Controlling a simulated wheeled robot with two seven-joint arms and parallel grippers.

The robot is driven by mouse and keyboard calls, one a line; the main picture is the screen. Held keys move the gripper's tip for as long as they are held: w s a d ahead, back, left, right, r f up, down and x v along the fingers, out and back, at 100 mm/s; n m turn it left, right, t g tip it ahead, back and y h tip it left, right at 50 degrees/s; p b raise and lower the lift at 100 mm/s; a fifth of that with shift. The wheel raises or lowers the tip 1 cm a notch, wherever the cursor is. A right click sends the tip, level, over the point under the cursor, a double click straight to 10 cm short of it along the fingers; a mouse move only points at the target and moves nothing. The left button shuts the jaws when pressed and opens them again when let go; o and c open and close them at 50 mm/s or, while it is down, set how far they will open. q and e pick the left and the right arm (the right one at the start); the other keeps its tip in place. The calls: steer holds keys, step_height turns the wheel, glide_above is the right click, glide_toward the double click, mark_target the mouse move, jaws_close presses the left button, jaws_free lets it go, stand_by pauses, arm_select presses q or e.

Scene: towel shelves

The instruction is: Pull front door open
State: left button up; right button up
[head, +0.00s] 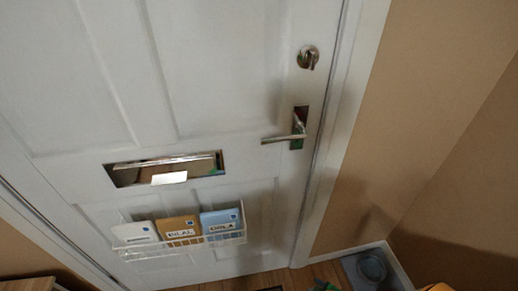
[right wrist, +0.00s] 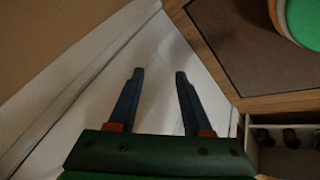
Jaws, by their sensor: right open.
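The white front door (head: 230,80) fills much of the head view and appears shut in its frame. Its silver lever handle (head: 285,138) is on a plate near the door's right edge, with a round lock (head: 308,57) above it. My right gripper (right wrist: 160,75) is open in the right wrist view, its two dark fingers apart with nothing between them. A white surface lies beyond the fingers. The handle is not visible in the right wrist view. No gripper is near the handle in the head view, and my left gripper is not in view.
The door has a letter slot (head: 165,168) and a white wire rack (head: 180,240) with several packets. A tan wall (head: 420,100) is to the right. A grey tray (head: 350,270) is at lower right. In the right wrist view, a green round thing (right wrist: 305,22) is at upper right.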

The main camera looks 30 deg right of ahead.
steer(key=w+d+r+n+t, duration=0.3)
steer(key=w+d+r+t, duration=0.15)
steer(key=w+r, duration=0.6)
steer(key=n+t+y+p, duration=0.2)
steer(key=n+t+y, duration=0.35)
steer(key=n, duration=0.75)
glide_toward(281, 141)
steer(key=w+a+t+h, duration=0.2)
steer(key=w, duration=0.5)
steer(key=w+p, duration=0.1)
steer(key=w, duration=0.1)
steer(key=shift+w+a+f, duration=0.15)
steer(key=shift+w+f, duration=0.25)
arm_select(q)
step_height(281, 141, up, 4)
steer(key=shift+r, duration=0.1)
arm_select(e)
steer(key=shift+w+a, duration=0.1)
steer(key=shift+w, duration=0.3)
steer(key=shift+f, duration=0.1)
jaws_close()
